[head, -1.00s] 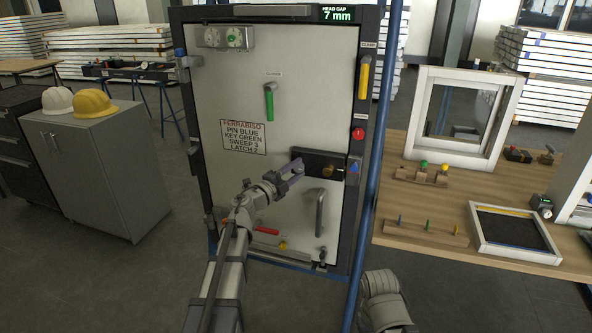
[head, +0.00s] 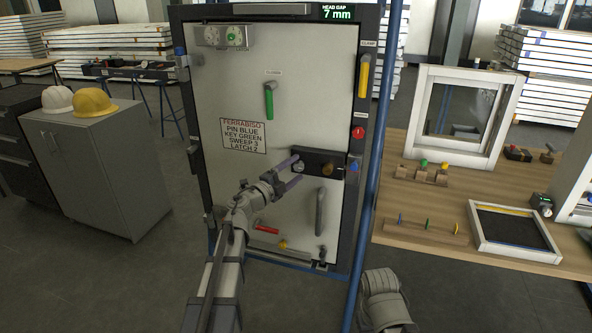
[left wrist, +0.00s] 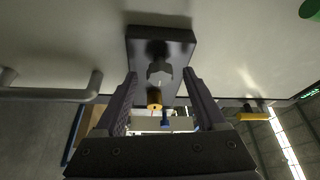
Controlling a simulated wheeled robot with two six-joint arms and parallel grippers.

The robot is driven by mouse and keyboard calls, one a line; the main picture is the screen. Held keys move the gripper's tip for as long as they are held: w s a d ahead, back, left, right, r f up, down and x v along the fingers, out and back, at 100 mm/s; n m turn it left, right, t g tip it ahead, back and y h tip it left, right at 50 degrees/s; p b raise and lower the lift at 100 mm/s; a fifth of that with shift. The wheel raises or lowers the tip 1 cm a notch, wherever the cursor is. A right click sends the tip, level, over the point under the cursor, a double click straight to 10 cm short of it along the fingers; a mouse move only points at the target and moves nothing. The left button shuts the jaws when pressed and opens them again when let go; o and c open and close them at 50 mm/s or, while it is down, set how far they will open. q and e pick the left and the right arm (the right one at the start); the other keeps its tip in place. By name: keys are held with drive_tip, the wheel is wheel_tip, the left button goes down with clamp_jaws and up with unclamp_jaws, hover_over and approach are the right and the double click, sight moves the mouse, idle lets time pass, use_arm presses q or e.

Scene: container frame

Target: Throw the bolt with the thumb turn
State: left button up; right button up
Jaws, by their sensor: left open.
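The thumb turn (left wrist: 160,70) is a small grey knob on a dark lock plate (left wrist: 176,40). In the head view the thumb turn (head: 298,166) is at the left end of the plate (head: 318,156), on the pale door panel. My left gripper (head: 291,173) is open in front of it. In the left wrist view the thumb turn appears between the two fingertips (left wrist: 160,76), with space on both sides and no visible contact. A brass round part (head: 327,169) sits right of the thumb turn.
A grey pull handle (head: 320,212) is below the lock plate. A green handle (head: 269,100) is higher on the door, and a yellow handle (head: 364,76) is on the frame. A blue post (head: 370,180) stands at right, before a wooden bench (head: 460,190).

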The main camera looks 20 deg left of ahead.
use_arm(q)
drive_tip(key=v, duration=0.6)
drive_tip(key=shift+s, duration=0.3)
drive_tip(key=shift+a, duration=0.1)
